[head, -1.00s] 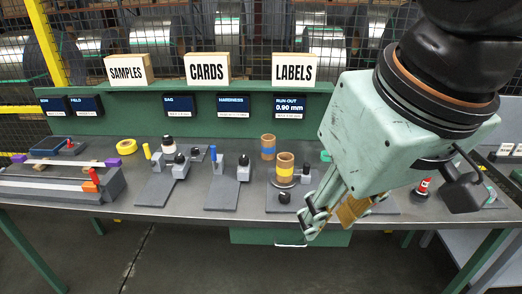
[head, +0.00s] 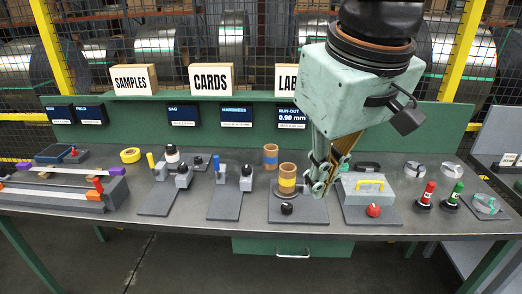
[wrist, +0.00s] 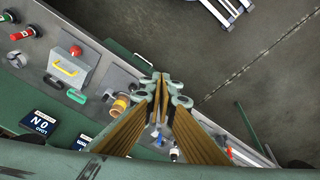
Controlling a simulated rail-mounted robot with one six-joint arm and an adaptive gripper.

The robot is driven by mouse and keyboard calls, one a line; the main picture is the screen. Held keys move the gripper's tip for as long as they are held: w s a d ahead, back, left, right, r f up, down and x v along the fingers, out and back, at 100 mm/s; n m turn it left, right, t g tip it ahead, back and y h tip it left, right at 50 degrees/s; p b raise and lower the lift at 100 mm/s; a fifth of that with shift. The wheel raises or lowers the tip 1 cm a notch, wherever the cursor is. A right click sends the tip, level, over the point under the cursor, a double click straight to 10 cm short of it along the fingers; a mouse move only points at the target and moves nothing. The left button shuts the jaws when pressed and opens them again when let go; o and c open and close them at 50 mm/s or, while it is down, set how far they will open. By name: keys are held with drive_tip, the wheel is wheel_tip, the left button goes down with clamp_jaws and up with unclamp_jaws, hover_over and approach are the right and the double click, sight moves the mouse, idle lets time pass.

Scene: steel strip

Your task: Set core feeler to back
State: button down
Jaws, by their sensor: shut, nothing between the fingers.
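The run-out station is a grey plate (head: 310,212) with a brown core with a yellow band (head: 287,180) standing on a round base and a black knob (head: 287,208) in front. I cannot tell for sure which small part is the core feeler; my gripper hides the plate's right side. My gripper (head: 318,190) is shut and empty, pointing down just right of the core. In the wrist view, my closed fingers (wrist: 162,82) are beside the banded core (wrist: 120,103), holding nothing. The run-out display (head: 291,115) reads 0.90 mm.
Right of my gripper stands a grey box with a yellow handle (head: 369,188) and a red button (head: 374,210). A second brown core (head: 270,155) stands behind. A hardness station (head: 231,197) is to the left. Red (head: 426,193) and green (head: 453,194) upright pieces stand at right.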

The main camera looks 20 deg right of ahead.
drive_tip(key=w+d+f+n+g+h+p, duration=0.15)
drive_tip(key=w+d, duration=0.25)
drive_tip(key=w, duration=0.8)
drive_tip(key=w+d+n+g+p, duration=0.1)
drive_tip(key=w+d+n+p, duration=0.2)
drive_tip(key=w, duration=1)
drive_tip(key=shift+w+d+f+n+g+h+p, duration=0.1)
drive_tip(key=shift+w+d+f+n+g+p, duration=0.6)
drive_tip(key=shift+w+d+f, duration=1.95)
drive_tip(key=shift+w+d+f+n+g+h+p, duration=0.15)
drive_tip(key=shift+w+d+f+n, duration=1)
drive_tip(key=shift+w+f, duration=2.8)
drive_tip(key=shift+w+d+f+n+g+p, duration=0.3)
drive_tip(key=shift+w+d+f+n+p, duration=0.35)
drive_tip(key=shift+w+d+f, duration=2)
drive_tip(key=shift+w+a+f, duration=0.6)
drive_tip(key=shift+w+a, duration=0.05)
drive_tip(key=shift+w, duration=0.05)
hover_over(300, 183)
drive_tip(key=shift+w+f+b, duration=0.15)
drive_tip(key=shift+f+b, duration=0.2)
drive_tip(key=shift+f, duration=4.4)
drive_tip(key=shift+d, duration=0.15)
